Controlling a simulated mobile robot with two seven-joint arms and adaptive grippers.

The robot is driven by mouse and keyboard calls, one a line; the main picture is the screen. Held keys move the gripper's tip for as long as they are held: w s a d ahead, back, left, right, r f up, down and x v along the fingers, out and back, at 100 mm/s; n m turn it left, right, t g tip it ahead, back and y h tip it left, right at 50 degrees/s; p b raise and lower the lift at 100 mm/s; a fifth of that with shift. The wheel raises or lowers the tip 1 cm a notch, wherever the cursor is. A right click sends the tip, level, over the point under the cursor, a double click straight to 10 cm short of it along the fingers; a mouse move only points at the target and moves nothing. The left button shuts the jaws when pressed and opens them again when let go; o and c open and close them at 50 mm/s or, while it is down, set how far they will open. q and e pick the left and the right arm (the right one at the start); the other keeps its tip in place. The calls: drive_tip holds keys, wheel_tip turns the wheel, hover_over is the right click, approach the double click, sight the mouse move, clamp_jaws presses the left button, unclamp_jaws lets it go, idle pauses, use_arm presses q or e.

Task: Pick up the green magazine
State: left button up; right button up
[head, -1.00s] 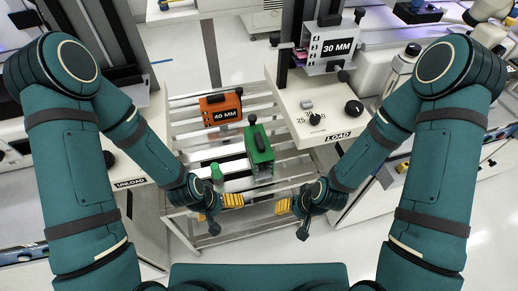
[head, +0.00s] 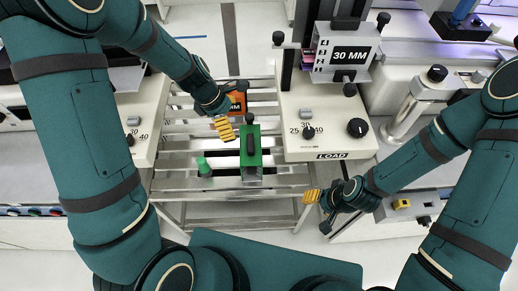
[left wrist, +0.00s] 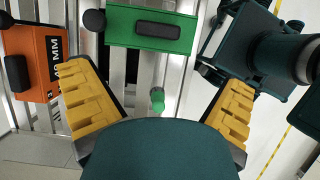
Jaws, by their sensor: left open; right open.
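The green magazine (head: 250,150) stands on the slatted metal rack between the two machines, with a dark handle on its top. In the left wrist view the green magazine (left wrist: 180,27) lies beyond the open fingers, near the top of the picture. My left gripper (head: 227,128) is open and empty, just left of the magazine and apart from it; its yellow fingers also show in the left wrist view (left wrist: 160,110). My right gripper (head: 318,196) is open and empty, to the right of and nearer than the magazine, by the rack's front right corner.
An orange 40 MM magazine (head: 238,101) is partly hidden behind my left gripper. A small green cylinder (head: 204,167) stands on the rack (head: 190,187) left of the green magazine. The LOAD machine (head: 325,120) holds a 30 MM magazine (head: 346,55).

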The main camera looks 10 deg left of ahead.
sight(249, 142)
use_arm(q)
drive_tip(key=b+x, duration=0.2)
drive_tip(key=x, duration=0.6)
drive_tip(key=shift+f+b, duration=0.2)
drive_tip(key=shift+b, duration=0.15)
drive_tip(key=shift+b+x, duration=1)
drive_tip(key=shift+x, duration=1.7)
drive_tip(key=shift+w+r, duration=0.1)
drive_tip(key=shift+w, duration=0.05)
drive_tip(key=c, duration=1.1)
drive_tip(key=shift+c, duration=0.2)
